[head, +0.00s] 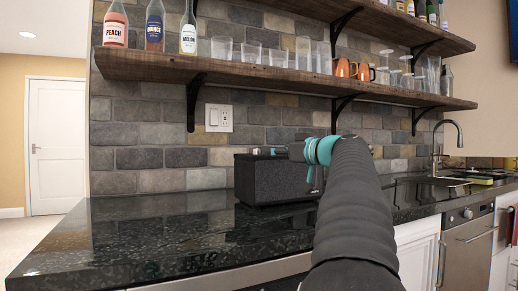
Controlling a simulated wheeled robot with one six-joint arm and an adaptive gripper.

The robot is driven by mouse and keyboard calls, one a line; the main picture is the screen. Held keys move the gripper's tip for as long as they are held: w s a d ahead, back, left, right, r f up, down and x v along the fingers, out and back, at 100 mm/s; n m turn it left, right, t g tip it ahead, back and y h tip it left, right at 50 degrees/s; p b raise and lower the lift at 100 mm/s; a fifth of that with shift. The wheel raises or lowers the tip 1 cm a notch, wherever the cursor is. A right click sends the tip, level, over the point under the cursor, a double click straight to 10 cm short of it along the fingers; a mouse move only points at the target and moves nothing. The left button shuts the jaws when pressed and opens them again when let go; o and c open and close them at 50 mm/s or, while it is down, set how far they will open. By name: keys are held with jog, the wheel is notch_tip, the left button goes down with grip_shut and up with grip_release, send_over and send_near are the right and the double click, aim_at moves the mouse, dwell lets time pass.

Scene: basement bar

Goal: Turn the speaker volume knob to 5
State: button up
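The black speaker (268,181) stands upright on the dark counter against the brick wall, in the middle of the head view. My arm comes in from the lower right, and my gripper (284,152) is at the speaker's top edge, right of that bump. The gripper is small here and partly merges with the dark speaker. I cannot tell whether it touches a knob. The speaker's right end is partly behind my arm.
The glossy black counter (140,240) is clear left of the speaker. A wooden shelf (270,77) with glasses, orange mugs and bottles hangs above. A wall outlet (218,118) is behind. A sink tap (447,140) and an oven (467,250) are at right.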

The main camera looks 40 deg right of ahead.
aim_at(259, 150)
jog(key=w, duration=0.4)
jog(key=w+p, duration=0.1)
jog(key=shift+w+a, duration=0.35)
jog(key=shift+w, duration=0.05)
grip_shut()
